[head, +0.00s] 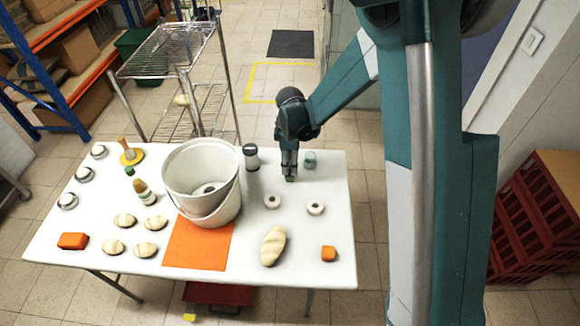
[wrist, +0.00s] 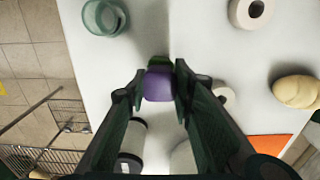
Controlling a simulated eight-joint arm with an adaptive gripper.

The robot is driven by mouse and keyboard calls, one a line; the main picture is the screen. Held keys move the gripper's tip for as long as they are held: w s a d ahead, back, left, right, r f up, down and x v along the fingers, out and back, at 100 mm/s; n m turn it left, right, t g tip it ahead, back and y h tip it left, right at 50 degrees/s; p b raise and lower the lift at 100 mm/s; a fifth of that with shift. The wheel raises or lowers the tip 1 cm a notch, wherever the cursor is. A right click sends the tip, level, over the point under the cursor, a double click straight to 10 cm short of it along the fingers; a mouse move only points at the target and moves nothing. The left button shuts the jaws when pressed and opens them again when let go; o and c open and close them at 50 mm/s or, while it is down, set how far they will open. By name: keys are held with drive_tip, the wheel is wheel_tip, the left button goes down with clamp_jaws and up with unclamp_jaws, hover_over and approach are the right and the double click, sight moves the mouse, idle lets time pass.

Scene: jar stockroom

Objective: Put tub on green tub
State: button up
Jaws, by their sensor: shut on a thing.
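My gripper (head: 289,170) points down over the back right part of the white table. In the wrist view its fingers (wrist: 158,86) are shut on a purple tub (wrist: 158,84). The green tub (head: 290,179) shows just below the fingertips in the head view. In the wrist view a piece of the green tub (wrist: 157,61) shows past the purple tub's edge, close against it. I cannot tell whether the two tubs touch. The fingers hide the purple tub in the head view.
A greenish glass jar (head: 310,160) stands just right of my gripper, and a dark-lidded jar (head: 251,157) to its left. Two white rolls (head: 272,201) (head: 315,208) lie in front. A large white bucket (head: 202,182) stands partly on an orange mat (head: 200,250). A bread loaf (head: 273,246) lies nearer.

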drive_tip(key=shift+f, duration=0.35)
drive_tip(key=shift+f, duration=0.2)
drive_tip(key=o, duration=0.9)
drive_tip(key=shift+r, duration=0.2)
wheel_tip(320, 180, up, 12)
drive_tip(key=shift+r+p, duration=0.1)
drive_tip(key=shift+p, duration=0.7)
